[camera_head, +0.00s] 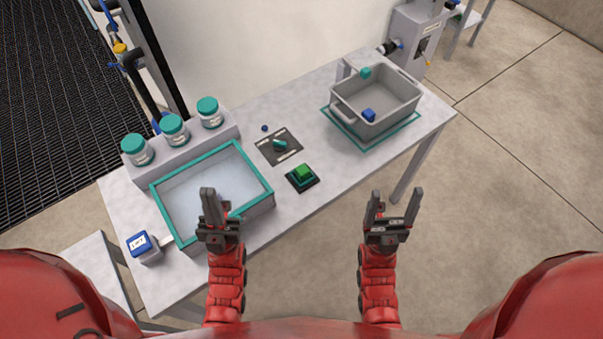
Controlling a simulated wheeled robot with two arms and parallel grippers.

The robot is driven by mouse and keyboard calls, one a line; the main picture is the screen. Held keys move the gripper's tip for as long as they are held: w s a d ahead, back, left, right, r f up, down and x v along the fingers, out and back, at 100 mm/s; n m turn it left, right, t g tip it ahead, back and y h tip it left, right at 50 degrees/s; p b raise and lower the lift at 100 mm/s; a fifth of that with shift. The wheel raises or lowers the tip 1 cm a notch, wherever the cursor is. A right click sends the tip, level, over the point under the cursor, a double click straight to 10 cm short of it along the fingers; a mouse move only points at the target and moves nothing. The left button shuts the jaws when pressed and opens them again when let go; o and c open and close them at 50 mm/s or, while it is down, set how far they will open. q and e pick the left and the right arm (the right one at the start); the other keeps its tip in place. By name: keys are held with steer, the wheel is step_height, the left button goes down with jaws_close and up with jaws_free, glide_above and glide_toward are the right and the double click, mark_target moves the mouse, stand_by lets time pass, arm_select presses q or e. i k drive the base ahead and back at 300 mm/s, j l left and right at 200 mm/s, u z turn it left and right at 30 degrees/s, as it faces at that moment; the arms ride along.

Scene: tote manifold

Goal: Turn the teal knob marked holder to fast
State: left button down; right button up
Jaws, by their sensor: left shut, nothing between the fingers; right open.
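The teal knob (280,144) sits on a dark square plate (266,151) on the table, between the teal-rimmed bin and the grey tote. Pale labels lie around it on the plate, too small to read. My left gripper (208,190) is shut and empty, in front of the teal-rimmed bin and left of the knob. My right gripper (394,192) is open and empty, beyond the table's front edge, to the right of and nearer than the knob. Neither gripper touches the knob.
A green button (302,171) on a dark base stands close in front of the knob. A teal-rimmed bin (165,217) is left, with several teal-lidded jars (174,130) behind. A grey tote (378,130) holding small blocks is right.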

mark_target(280, 146)
steer(key=l+u, duration=0.35)
steer(key=i+l+u, duration=0.1)
steer(key=u, duration=0.3)
steer(key=l+u, duration=0.35)
